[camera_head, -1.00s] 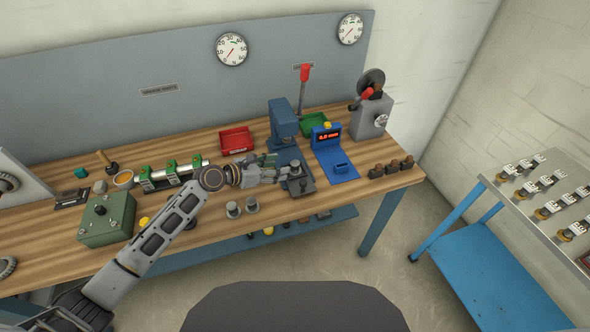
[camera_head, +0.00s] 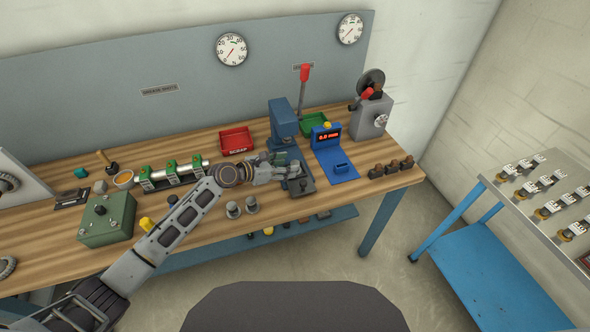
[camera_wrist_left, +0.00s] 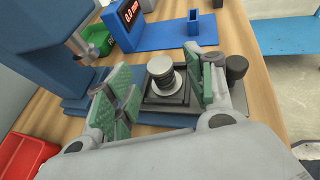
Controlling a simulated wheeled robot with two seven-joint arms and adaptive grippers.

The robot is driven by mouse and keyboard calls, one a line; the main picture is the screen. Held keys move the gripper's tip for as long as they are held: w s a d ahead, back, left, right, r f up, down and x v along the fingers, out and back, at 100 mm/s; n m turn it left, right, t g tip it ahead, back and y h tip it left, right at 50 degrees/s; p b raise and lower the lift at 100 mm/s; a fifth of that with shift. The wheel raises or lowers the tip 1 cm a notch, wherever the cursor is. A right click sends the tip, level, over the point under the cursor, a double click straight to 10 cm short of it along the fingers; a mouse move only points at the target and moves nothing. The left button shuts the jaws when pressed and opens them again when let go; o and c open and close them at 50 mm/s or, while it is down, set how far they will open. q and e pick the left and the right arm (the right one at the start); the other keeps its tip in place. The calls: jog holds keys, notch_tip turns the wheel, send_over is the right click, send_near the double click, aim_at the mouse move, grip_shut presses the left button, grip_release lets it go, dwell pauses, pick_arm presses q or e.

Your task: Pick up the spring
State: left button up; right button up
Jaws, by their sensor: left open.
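The spring (camera_wrist_left: 161,81) stands upright on the dark square base of the blue press, as the left wrist view shows. It looks like dark coils with a pale round cap on top. My left gripper (camera_wrist_left: 163,90) is open, with its green-padded fingers on either side of the spring. No clear contact shows between pads and spring. In the head view, my left gripper (camera_head: 286,170) is at the front of the press (camera_head: 283,120), and its fingers largely hide the spring there. My right gripper is in neither view.
The press column stands close to my left gripper. A blue gauge with a red display (camera_head: 327,136) is to the right, and a red scrap bin (camera_head: 236,141) is behind left. Two grey cylindrical parts (camera_head: 233,209) sit near the front edge. A green box (camera_head: 107,220) is at left.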

aim_at(293, 163)
pick_arm(q)
jog(key=shift+x, duration=1.8)
jog(key=c, duration=1.2)
